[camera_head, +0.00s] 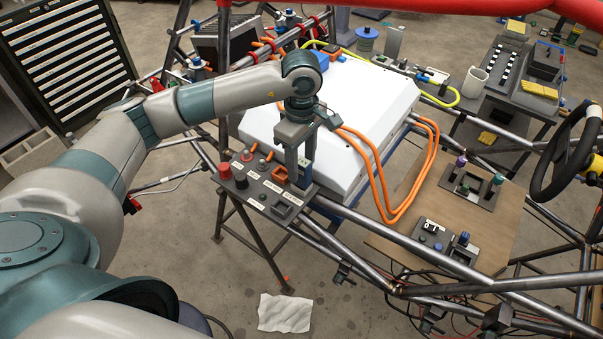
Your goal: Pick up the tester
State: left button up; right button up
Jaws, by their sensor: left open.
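My left gripper (296,172) points down at the right end of a dark panel (237,186) on the chassis tubes. Its two fingers are apart, and a small dark device with a pale face (303,158), which may be the tester, shows at the fingers. The gripper partly hides it, and I cannot tell whether they touch. The panel bears red and black knobs, white labels and an orange-edged part (280,173) just left of the fingertips. My right gripper is not in view.
A large white box (345,110) with orange cables (425,165) lies behind the gripper. Frame tubes (350,240) run along the right, with a wooden board (480,220) beyond. A steering wheel (570,150) is at far right. A white cloth (285,313) lies on the floor.

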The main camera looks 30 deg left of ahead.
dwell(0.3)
pick_arm(q)
jog(key=shift+c, duration=0.6)
grip_shut()
jog(key=shift+r, duration=0.1)
